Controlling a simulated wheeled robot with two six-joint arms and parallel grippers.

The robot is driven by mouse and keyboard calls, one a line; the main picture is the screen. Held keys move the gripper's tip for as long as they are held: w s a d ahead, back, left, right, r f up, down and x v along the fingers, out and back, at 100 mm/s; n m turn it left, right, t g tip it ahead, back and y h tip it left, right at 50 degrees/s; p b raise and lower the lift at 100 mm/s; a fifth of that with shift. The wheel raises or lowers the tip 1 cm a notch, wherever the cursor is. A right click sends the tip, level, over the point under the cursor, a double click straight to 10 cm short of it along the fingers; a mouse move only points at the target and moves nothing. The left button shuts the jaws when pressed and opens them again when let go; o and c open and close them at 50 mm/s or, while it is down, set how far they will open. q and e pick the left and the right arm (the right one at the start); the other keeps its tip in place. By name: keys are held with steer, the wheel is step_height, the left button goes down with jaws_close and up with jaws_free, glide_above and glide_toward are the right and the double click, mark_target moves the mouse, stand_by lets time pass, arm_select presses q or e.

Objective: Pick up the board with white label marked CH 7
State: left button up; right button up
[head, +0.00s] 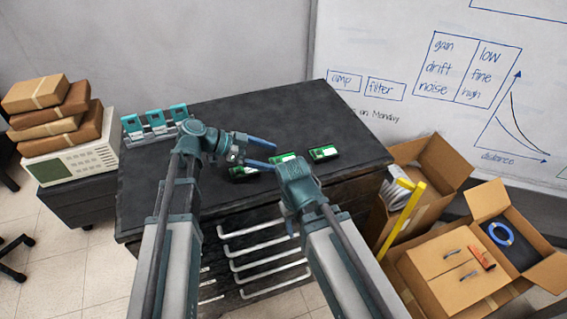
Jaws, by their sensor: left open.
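Three green boards lie on the dark bench top: a left one (243,172), a middle one (283,157) and a right one (323,153). Their labels are too small to read, so I cannot tell which is CH 7. My left gripper (268,152) is open and empty, its blue fingers pointing right, above or beside the left and middle boards. The left gripper partly covers the left board. My right arm ends in front of the middle board and partly hides it; its gripper fingers do not show.
Brown parcels (60,105) lie on a white instrument (72,162) at left. Open cardboard boxes (452,266) stand right of the bench. The bench's back area is clear.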

mark_target(276, 159)
arm_select(q)
steer(key=shift+b+x, duration=0.35)
steer(key=shift+x, duration=0.5)
steer(key=shift+d+f, duration=0.25)
steer(key=shift+d, duration=0.1)
steer(key=c, duration=1.4)
steer(key=shift+o, duration=0.2)
steer(key=shift+r, duration=0.15)
step_height(276, 159, up, 10)
steer(key=p, duration=1)
